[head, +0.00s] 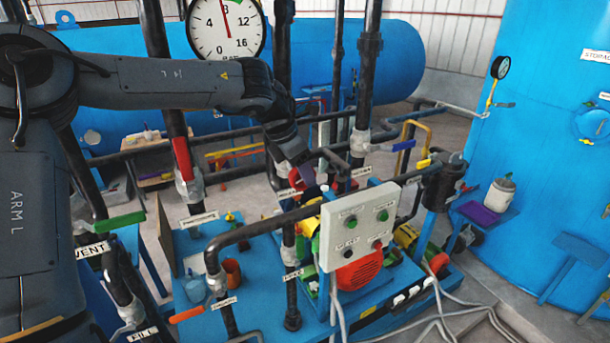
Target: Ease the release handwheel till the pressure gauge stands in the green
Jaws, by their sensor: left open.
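A round white pressure gauge (213,42) stands at the top of the head view, its upper edge cut off. Its red needle points almost straight up, near the 8 mark. A bit of green shows at its upper right edge; the full green band cannot be made out. My left gripper (306,176) reaches down among the pipes at the middle, its fingers dark and small. A red round part (295,179), seemingly a handwheel, is right at the fingertips and partly hidden by them. Whether they touch it, I cannot tell. My right gripper is out of view.
A grey control box (342,262) with buttons stands in front, below the gripper. Vertical black pipes (366,75) rise close to the right of the gripper. A blue tank (550,130) stands at right. A handle labelled VENT (119,223) is at lower left.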

